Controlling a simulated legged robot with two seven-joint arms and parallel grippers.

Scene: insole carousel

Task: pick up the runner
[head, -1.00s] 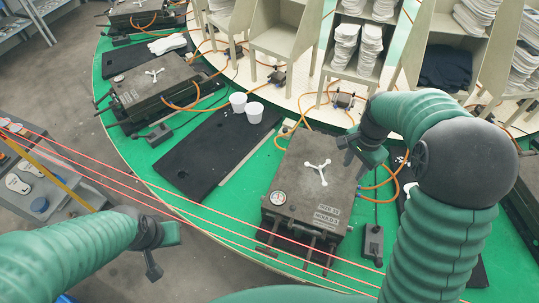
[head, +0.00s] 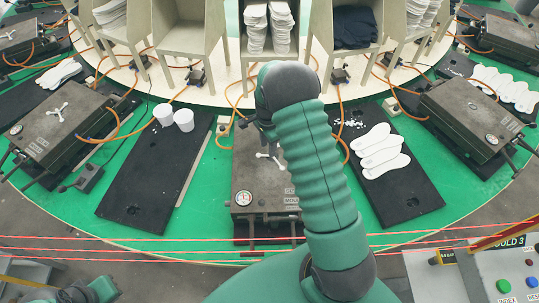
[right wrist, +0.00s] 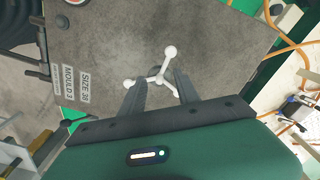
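The runner (head: 268,160) is a small white three-armed piece with rounded ends. It lies on the flat top of the grey mould (head: 250,180) in front of me, partly beside my right arm in the head view. In the right wrist view the runner (right wrist: 160,77) shows at the fingertips of my right gripper (right wrist: 155,80). The fingers are apart, with part of the runner in the gap between them; whether they touch it is unclear. In the head view my right gripper is mostly hidden by its arm. Only a piece of my left arm shows at the bottom left; its fingers are unclear.
Black boards lie beside the mould, one with white cups (head: 173,118), the other with white insoles (head: 380,150). More moulds (head: 480,115) stand at both sides. Orange hoses loop around the mould. Red lines cross in front, and a control panel (head: 500,275) is at the lower right.

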